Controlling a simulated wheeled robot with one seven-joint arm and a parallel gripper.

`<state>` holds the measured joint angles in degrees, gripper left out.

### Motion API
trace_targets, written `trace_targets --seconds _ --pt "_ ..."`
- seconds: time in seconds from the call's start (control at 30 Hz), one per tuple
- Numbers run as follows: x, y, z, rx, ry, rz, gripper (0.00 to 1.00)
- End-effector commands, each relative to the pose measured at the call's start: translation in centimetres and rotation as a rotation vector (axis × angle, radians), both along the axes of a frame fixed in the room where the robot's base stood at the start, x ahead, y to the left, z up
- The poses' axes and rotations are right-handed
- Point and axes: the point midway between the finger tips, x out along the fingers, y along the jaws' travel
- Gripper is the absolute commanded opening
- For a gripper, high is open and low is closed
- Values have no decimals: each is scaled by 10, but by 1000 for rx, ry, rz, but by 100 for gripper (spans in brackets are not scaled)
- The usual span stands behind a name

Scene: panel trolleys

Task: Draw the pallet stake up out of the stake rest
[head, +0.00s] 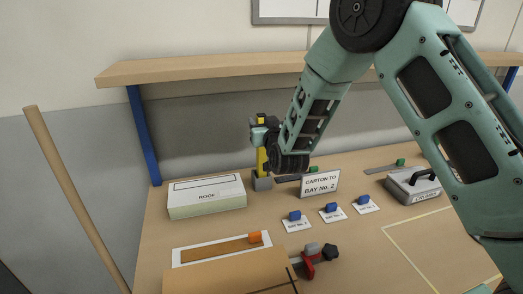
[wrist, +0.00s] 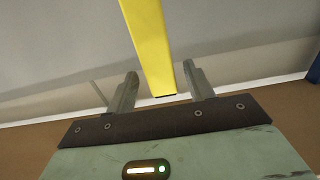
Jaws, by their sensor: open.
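The yellow pallet stake (head: 262,162) stands upright in the small grey stake rest (head: 262,184) at the back of the bench in the head view. My gripper (head: 262,136) is at the upper part of the stake, with some yellow showing above and below it. In the wrist view the stake (wrist: 148,42) runs from the top edge down between my two fingers, ending in a dark edge. My gripper (wrist: 160,72) is open there, with a gap visible on both sides of the stake. The stake's foot inside the rest is hidden.
A white ROOF box (head: 207,196) stands left of the rest. A CARTON TO BAY No. 2 sign (head: 320,184) stands to the right. Several blue-tabbed cards lie in front. A wooden shelf (head: 200,68) runs above the bench behind my arm.

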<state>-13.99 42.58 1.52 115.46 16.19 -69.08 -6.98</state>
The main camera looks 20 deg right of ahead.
Motion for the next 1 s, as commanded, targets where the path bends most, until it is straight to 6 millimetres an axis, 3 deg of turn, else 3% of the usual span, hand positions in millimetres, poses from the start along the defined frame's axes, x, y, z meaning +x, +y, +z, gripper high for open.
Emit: trace_targets --seconds 0.2,0.47,0.5,0.7,1.0 --pt "28 2 2 0 -1 -1 53" --pt "31 2 0 0 0 0 53" --pt "31 2 0 0 0 0 50" --pt "31 2 0 0 0 0 0" --pt "31 3 2 0 -3 0 0"
